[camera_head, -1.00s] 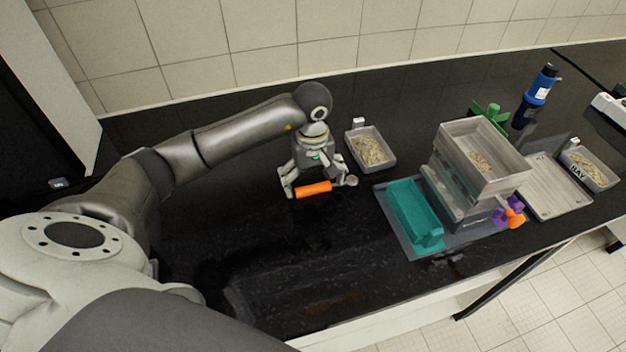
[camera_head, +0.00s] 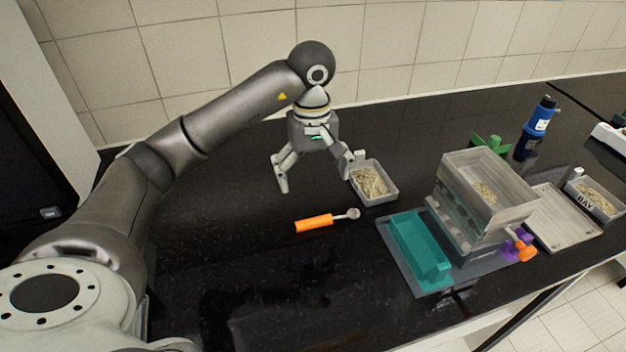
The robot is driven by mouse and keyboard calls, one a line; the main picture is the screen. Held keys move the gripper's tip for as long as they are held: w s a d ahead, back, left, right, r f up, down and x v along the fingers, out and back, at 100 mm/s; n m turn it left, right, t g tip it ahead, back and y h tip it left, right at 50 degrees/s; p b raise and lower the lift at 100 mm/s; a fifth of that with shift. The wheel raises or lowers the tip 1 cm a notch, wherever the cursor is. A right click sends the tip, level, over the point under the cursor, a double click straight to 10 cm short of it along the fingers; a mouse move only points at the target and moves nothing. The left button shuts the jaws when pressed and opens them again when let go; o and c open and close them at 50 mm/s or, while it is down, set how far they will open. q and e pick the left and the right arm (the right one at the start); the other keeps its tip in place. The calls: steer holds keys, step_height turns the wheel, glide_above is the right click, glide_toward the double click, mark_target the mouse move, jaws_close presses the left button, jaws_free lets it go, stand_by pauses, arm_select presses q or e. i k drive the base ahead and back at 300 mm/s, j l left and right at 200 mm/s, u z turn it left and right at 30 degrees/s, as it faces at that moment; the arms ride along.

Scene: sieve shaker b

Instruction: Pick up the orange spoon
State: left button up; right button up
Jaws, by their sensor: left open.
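The orange spoon (camera_head: 315,223) lies on the black bench, left of the teal tray. Its orange handle is at the left and its grey bowl points right. My left gripper (camera_head: 314,182) is open and empty, above and behind the spoon, with its fingers spread wide and pointing down. A gap of bare bench shows between the fingers and the spoon. My right gripper is not in view.
A small grey tray of grain (camera_head: 390,196) stands close to the right of my left gripper. The teal tray (camera_head: 408,237) and the clear stacked sieve box (camera_head: 458,205) stand further right. A blue bottle (camera_head: 541,117) is at the back right. The bench left of the spoon is clear.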

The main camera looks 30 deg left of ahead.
mark_target(353, 214)
steer(key=k+l, duration=1.1)
steer(key=k, duration=0.2)
